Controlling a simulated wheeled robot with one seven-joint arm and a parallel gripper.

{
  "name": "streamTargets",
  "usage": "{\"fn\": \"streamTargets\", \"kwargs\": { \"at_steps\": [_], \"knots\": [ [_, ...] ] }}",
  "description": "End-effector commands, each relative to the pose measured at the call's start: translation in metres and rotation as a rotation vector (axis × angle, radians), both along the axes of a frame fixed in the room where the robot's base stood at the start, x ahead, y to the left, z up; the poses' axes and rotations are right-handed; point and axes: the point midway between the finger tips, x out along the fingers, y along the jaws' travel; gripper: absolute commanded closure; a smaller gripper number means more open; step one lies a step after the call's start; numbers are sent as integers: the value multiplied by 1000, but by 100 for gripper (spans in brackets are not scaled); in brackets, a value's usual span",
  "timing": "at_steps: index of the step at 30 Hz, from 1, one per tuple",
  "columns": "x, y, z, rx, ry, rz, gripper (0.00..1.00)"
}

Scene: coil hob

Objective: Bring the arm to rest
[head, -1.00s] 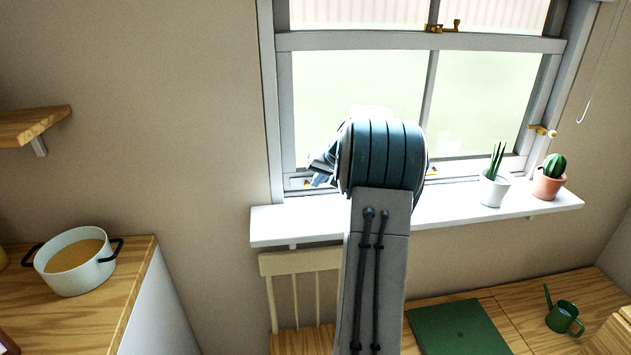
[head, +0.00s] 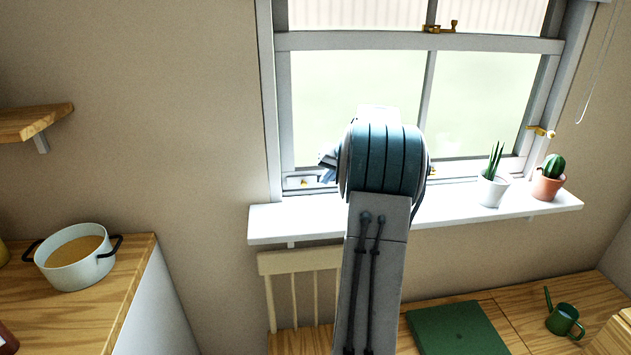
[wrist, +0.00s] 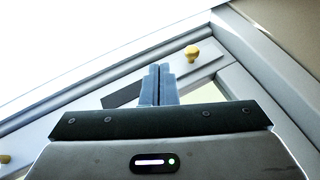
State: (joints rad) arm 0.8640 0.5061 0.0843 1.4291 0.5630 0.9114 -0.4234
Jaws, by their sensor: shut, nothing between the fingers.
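My arm rises in the middle of the head view, in front of the window (head: 350,100). Its rounded joint hides most of the parts beyond it. In the wrist view my gripper (wrist: 158,70) has its two blue-grey fingers together, with nothing between them. They point toward the window frame (wrist: 235,75), where a brass-coloured knob (wrist: 192,51) shows just right of the fingertips. I cannot tell the distance between the fingers and the frame.
A white sill (head: 285,221) runs below the window, with a potted spiky plant (head: 493,188) and a potted cactus (head: 549,180) at its right. A white pot (head: 75,270) stands on the left counter.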

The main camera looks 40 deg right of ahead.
Motion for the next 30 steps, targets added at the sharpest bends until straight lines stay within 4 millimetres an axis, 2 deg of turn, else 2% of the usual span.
{"fn": "streamTargets", "kwargs": {
  "at_steps": [1, 3, 10, 15, 23, 26, 29, 30],
  "knots": [
    [-9, -4, 14, -10, -6, -6, 100],
    [-18, -5, 28, -10, -6, -6, 100],
    [-38, -3, 62, -9, -4, 3, 100],
    [-46, -5, 74, -9, -3, 2, 100],
    [-48, -5, 75, -8, -2, 1, 100],
    [-45, 8, 76, -12, 8, 17, 100],
    [-43, 45, 78, -21, 37, 53, 100],
    [-43, 66, 78, -28, 55, 74, 100]
  ]
}}
